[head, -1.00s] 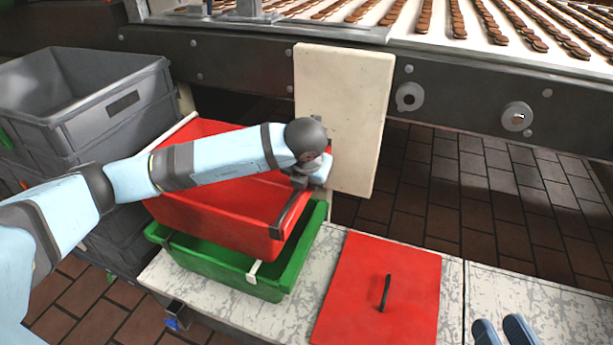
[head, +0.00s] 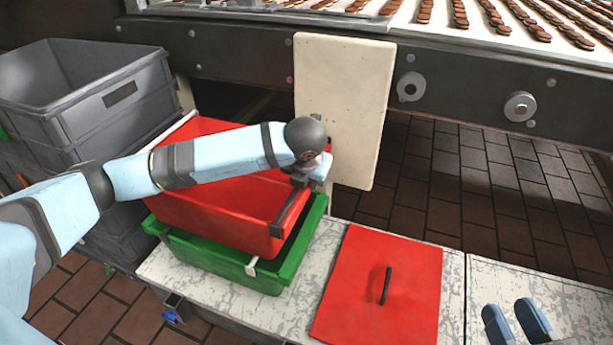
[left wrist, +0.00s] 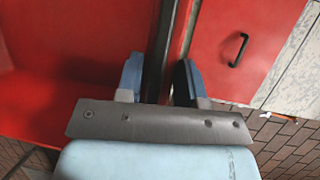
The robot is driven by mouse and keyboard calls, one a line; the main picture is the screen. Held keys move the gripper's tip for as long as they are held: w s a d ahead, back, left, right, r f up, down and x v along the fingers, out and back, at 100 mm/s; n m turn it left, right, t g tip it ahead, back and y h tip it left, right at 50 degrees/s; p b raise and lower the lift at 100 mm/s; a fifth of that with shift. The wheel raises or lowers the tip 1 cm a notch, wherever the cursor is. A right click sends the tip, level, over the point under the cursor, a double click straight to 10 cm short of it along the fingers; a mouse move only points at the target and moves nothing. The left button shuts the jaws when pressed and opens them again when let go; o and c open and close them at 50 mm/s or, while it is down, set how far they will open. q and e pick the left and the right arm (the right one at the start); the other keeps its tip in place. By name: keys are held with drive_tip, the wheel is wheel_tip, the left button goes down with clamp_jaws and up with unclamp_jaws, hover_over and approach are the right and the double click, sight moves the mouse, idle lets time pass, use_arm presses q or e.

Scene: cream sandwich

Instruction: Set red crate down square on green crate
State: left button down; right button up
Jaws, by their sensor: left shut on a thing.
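The red crate (head: 235,222) is over the green crate (head: 225,262) at the left of the head view. Its lower edge is close to the green rim or inside it; I cannot tell whether they touch. The green crate stands on a worn white bench and shows along its front and right side. My left gripper (left wrist: 160,78) is shut on the red crate's right wall, one finger on each side, as the left wrist view shows. In the head view my left forearm hides part of the crate. My right gripper (head: 515,322) is open and empty at the bottom right.
A flat red lid (head: 378,285) with a black handle lies on the bench (head: 460,320) right of the crates. Grey crates (head: 85,100) are stacked at the left. A cream board (head: 340,110) stands behind, against the conveyor's dark frame (head: 230,55).

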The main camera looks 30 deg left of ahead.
use_arm(q)
drive_tip(key=shift+r, duration=0.1)
drive_tip(key=c, duration=0.7)
unclamp_jaws()
drive_tip(key=shift+o, duration=0.2)
use_arm(e)
drive_tip(key=shift+s+f, duration=0.1)
use_arm(q)
drive_tip(key=p+v, duration=0.2)
drive_tip(key=v, duration=0.2)
drive_tip(key=shift+r, duration=0.25)
drive_tip(key=p+v, duration=0.3)
drive_tip(key=v, duration=0.6)
drive_tip(key=shift+s, duration=0.2)
use_arm(e)
drive_tip(key=s+m, duration=0.1)
drive_tip(key=s+a+m+g, duration=0.1)
drive_tip(key=m, duration=0.1)
drive_tip(key=shift+s+a+h, duration=0.15)
drive_tip(key=shift+a+h, duration=0.05)
drive_tip(key=shift+h, duration=0.2)
use_arm(q)
drive_tip(key=shift+d, duration=0.1)
use_arm(e)
drive_tip(key=shift+r, duration=0.35)
